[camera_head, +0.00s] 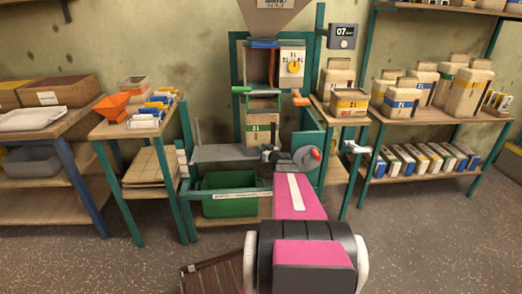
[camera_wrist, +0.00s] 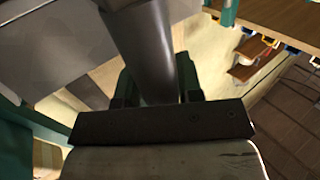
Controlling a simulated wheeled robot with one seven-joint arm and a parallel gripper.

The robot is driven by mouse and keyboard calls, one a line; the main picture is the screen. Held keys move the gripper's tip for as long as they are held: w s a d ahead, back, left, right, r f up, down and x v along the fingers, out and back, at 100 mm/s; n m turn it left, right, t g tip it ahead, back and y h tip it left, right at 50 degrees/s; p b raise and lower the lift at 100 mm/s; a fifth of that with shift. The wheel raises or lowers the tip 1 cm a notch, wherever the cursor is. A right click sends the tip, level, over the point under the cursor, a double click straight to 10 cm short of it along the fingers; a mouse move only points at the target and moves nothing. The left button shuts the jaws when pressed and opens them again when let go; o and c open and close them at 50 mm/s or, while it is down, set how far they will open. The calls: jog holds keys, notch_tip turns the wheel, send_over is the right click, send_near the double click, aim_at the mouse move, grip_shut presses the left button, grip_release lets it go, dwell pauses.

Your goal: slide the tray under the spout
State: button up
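A flat grey plate (camera_head: 222,153), which looks like the tray, lies at the left front of the green-framed machine. A labelled bag (camera_head: 258,133) stands in the machine's bay, below an upright chute. I cannot make out the spout's mouth. My gripper (camera_head: 270,157) is at the machine's front, right of the plate, small and dark in the head view. In the wrist view, its dark fingers (camera_wrist: 156,87) lie on either side of a thick grey bar (camera_wrist: 147,45). I cannot tell whether they press on it. A grey surface (camera_wrist: 50,45) fills the upper left there.
A green bin (camera_head: 230,193) sits low under the plate. A wheel with a red knob (camera_head: 315,153) is right of my gripper. Side tables (camera_head: 130,130) and shelves (camera_head: 440,118) flank the machine. A brown slatted crate (camera_head: 212,273) lies on the floor in front.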

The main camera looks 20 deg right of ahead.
jog(key=shift+s+d, duration=0.1)
jog(key=shift+d, duration=0.1)
jog(key=v, duration=0.7)
jog(key=shift+s, duration=0.25)
dwell(0.4)
jog(key=s+a+m+g+h, duration=0.1)
jog(key=s+a+g, duration=0.4)
jog(key=a, duration=0.5)
jog(key=s+a+f+m+g+h, duration=0.1)
jog(key=s+a+g+h, duration=0.1)
jog(key=s+a+g, duration=0.4)
jog(key=s+a+f+m+g+h, duration=0.1)
jog(key=s+a+g+h, duration=0.1)
jog(key=s+a+g, duration=0.4)
jog(key=shift+s+a, duration=0.8)
jog(key=shift+a, duration=0.6)
jog(key=shift+s+a, duration=0.75)
jog(key=shift+a, duration=0.7)
jog(key=shift+s+a, duration=0.8)
jog(key=shift+a, duration=0.6)
